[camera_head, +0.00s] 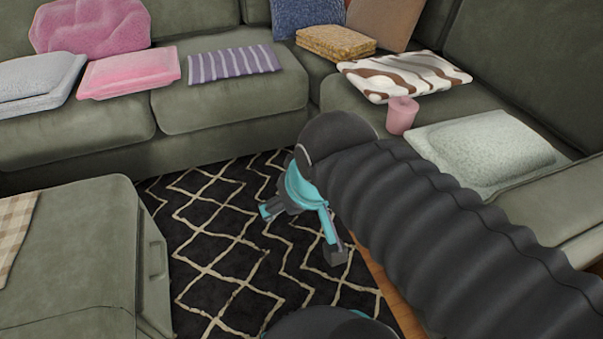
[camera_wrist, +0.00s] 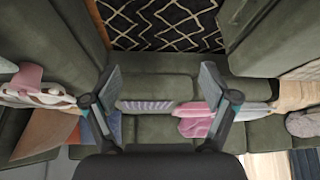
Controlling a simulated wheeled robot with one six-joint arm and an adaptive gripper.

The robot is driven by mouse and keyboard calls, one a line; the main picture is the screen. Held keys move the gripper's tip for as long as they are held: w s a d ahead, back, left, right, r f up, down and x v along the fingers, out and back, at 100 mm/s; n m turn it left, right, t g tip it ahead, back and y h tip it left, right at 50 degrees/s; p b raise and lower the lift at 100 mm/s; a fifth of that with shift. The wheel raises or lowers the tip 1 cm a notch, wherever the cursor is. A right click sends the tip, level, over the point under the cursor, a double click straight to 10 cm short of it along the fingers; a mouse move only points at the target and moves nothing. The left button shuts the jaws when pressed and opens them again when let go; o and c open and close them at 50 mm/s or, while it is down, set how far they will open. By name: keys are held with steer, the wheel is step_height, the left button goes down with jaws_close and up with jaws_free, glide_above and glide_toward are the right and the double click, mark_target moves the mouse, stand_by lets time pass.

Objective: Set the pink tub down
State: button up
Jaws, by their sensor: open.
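The pink tub (camera_head: 402,115) stands upright on the right-hand seat of the green sofa, between a brown-and-white patterned cushion and a pale green cushion. A pink shape at the left of the wrist view looks like the same tub (camera_wrist: 28,75). My gripper (camera_head: 302,232) is open and empty in front of the sofa, over the dark rug. It is well apart from the tub, to its left and lower in the head view. In the wrist view, both fingers of my gripper (camera_wrist: 161,85) are spread with nothing between them.
The patterned cushion (camera_head: 405,75) and pale green cushion (camera_head: 485,150) crowd the tub. A striped cloth (camera_head: 234,63), pink cushions (camera_head: 130,72) and a woven block (camera_head: 336,42) lie along the back sofa. An ottoman (camera_head: 75,255) stands left. The rug (camera_head: 220,215) between is clear.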

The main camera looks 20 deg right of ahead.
steer(key=shift+s, duration=0.1)
steer(key=shift+c, duration=1.4)
steer(key=n+g+h+b, duration=0.6)
steer(key=n+h+b, duration=0.1)
steer(key=n+h, duration=1.05)
glide_toward(406, 97)
steer(key=shift+h, duration=0.25)
steer(key=d, duration=0.6)
steer(key=d+b, duration=0.1)
steer(key=d, duration=0.2)
steer(key=shift+d+f, duration=0.2)
steer(key=shift+f, duration=0.2)
steer(key=shift+d, duration=0.4)
steer(key=shift+r, duration=0.1)
jaws_close()
